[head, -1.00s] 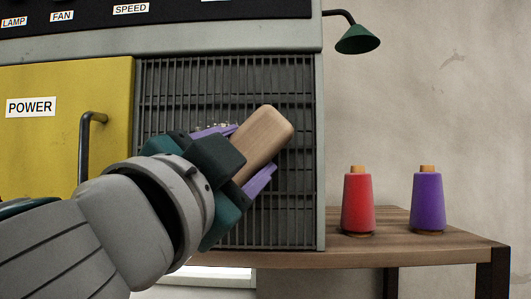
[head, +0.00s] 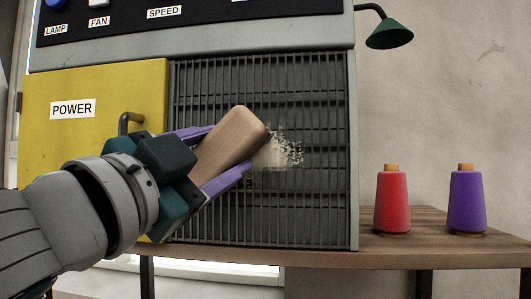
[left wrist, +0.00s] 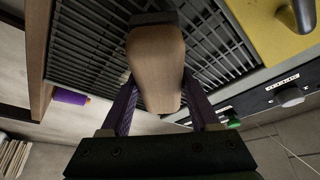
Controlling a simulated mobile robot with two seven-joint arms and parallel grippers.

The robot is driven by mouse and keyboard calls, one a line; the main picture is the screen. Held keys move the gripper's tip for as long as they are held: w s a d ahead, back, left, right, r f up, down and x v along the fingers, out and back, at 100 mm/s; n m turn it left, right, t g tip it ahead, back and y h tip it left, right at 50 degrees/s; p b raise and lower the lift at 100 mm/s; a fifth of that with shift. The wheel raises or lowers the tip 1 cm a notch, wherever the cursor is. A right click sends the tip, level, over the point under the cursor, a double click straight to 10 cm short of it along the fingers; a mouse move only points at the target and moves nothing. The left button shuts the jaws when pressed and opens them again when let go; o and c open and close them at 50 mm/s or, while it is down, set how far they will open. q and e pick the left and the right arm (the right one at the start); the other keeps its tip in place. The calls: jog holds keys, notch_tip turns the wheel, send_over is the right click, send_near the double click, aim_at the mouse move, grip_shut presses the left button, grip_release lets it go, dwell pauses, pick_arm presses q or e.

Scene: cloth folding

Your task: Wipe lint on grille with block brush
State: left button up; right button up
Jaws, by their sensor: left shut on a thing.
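My left gripper (head: 226,153) is shut on the block brush (head: 232,138), its purple fingers on either side of the pale wooden block. The brush is tilted, its far end up and to the right in the head view, in front of the grille (head: 315,90). A pale, speckled patch of lint (head: 287,152) shows on the grille just right of the brush. In the left wrist view the brush (left wrist: 156,62) is between the fingers, with a dark part at its far end near the grille (left wrist: 88,45). Whether it touches the grille is unclear. My right gripper is not in view.
A yellow POWER door (head: 60,150) with a dark handle (head: 130,119) is left of the grille. A red spool (head: 393,205) and a purple spool (head: 467,205) stand on the wooden table (head: 430,250) at right. A green lamp (head: 390,35) hangs above them.

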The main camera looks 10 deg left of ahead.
aim_at(241, 142)
pick_arm(q)
jog(key=shift+w+a, duration=0.2)
jog(key=shift+a, duration=1.65)
jog(key=shift+r+p, duration=0.75)
jog(key=shift+r, duration=0.05)
jog(key=shift+s+d, duration=0.15)
jog(key=shift+d, duration=0.8)
jog(key=shift+s+d, duration=0.1)
jog(key=shift+d, duration=2.5)
jog(key=shift+s+d, duration=0.1)
jog(key=shift+d, duration=1.6)
jog(key=shift+d+f+b, duration=0.1)
jog(key=shift+d+b, duration=0.55)
jog(key=shift+d, duration=1.05)
